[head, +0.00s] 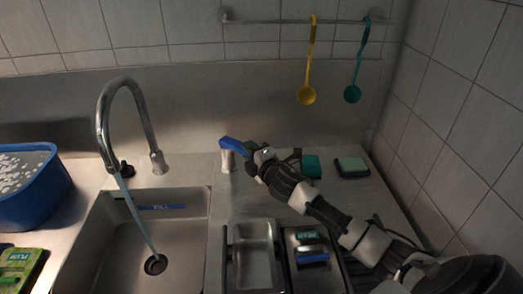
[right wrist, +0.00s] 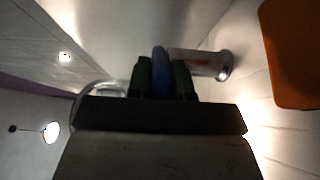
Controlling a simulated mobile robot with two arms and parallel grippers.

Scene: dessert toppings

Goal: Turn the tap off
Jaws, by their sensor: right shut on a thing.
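The curved metal tap (head: 124,85) stands behind the sink at the left, and a stream of water (head: 135,215) runs from its spout down to the drain. A blue lever (head: 234,146) sits on a short metal post (head: 228,162) right of the tap. My right gripper (head: 250,149) reaches it from the right and is shut on the lever. In the right wrist view the blue lever (right wrist: 160,62) lies between the two dark fingers, beside the metal post (right wrist: 212,64). My left gripper is not in view.
The sink basin (head: 190,235) is at the front left, with a blue tub (head: 40,203) beside it. Metal trays (head: 253,256) lie below my right arm. Sponges (head: 352,166) lie at the back right. Yellow (head: 308,94) and teal (head: 353,92) ladles hang from a rail.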

